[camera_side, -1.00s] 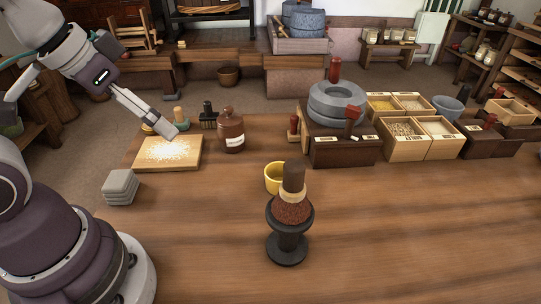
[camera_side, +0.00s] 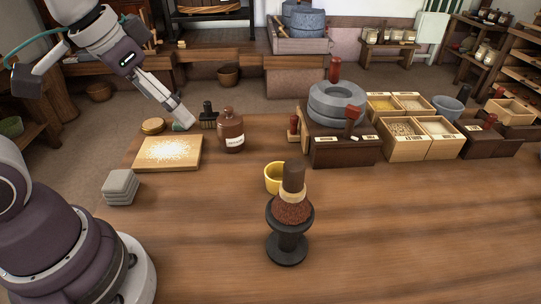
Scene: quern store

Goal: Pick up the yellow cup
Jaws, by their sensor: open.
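The yellow cup (camera_side: 272,179) stands upright on the wooden table near the middle of the view. Its right side is partly hidden by the dark-topped pestle (camera_side: 293,178) standing in a black pedestal mortar (camera_side: 288,243) in front of it. My gripper (camera_side: 183,118) is up and to the left of the cup, well apart from it, near the back edge of the table. Its fingers point down and to the right, open, and no object shows held between them. They cover part of a small greenish-topped thing behind the board.
Grey stacked slabs (camera_side: 121,187) sit at left. A quern (camera_side: 337,103) and grain boxes (camera_side: 407,139) stand behind right.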

